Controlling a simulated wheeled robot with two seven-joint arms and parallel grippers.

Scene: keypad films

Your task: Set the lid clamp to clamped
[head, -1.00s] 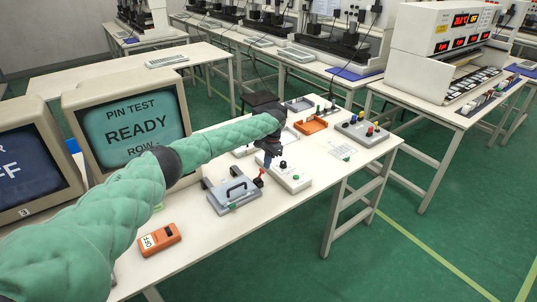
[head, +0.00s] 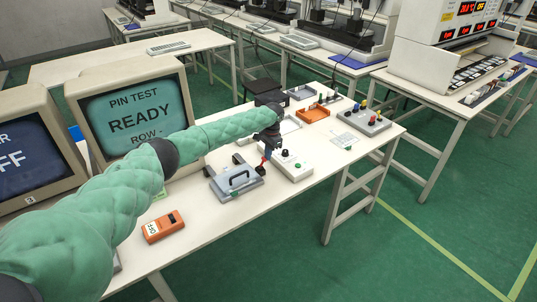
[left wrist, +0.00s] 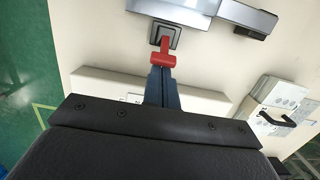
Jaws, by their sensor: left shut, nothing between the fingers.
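The lid clamp has a red lever (head: 264,158) on a small black base (head: 261,170), right beside a grey box (head: 234,189) whose lid has a black handle (head: 238,179). In the left wrist view the red lever (left wrist: 162,52) has a T-shaped end and a square dark base (left wrist: 165,32). My left gripper (head: 267,147) is shut and empty, its fingertips (left wrist: 161,72) at or very close to the lever's end; I cannot tell whether they touch. Whether the lever is clamped is unclear. My right gripper is not in view.
A white panel with knobs (head: 290,165) stands just right of the clamp. An orange meter (head: 163,227) lies near the front edge. Monitors (head: 130,115) stand behind at left. An orange tray (head: 313,114) and a grey button box (head: 368,122) are farther off.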

